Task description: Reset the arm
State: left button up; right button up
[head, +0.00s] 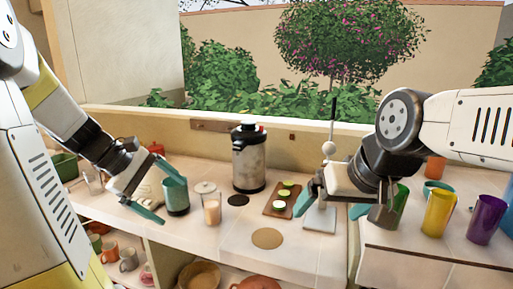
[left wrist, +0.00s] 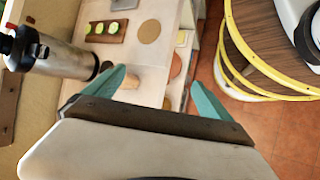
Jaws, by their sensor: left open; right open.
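My left gripper (head: 170,203) hangs over the left part of the counter in the head view. Its teal fingers are spread wide and it is empty. It also shows in the left wrist view (left wrist: 158,78), with nothing held between the fingers. A teal cup (head: 177,198) stands near it in the head view; I cannot tell the exact gap. My right gripper (head: 330,209) is over the right part of the counter, pointing down, with its teal fingers apart. A green cup (head: 389,208) is right of it, partly overlapped by the arm.
A metal dispenser (head: 249,158), a glass jar (head: 211,208) and a board (head: 272,206) with green slices stand on the counter. Yellow (head: 438,214) and purple (head: 487,220) cups are at the right. A shelf below holds mugs (head: 128,259) and bowls. The counter's front middle is clear.

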pick_arm(q)
jog(key=s+d+r+m+t+y, duration=0.2)
jog(key=s+d+r+m+y, duration=0.2)
jog(key=s+d+m, duration=0.3)
jog(key=s+m, duration=0.3)
jog(key=m, duration=0.2)
jog(key=shift+s+d+m+t+y, duration=0.4)
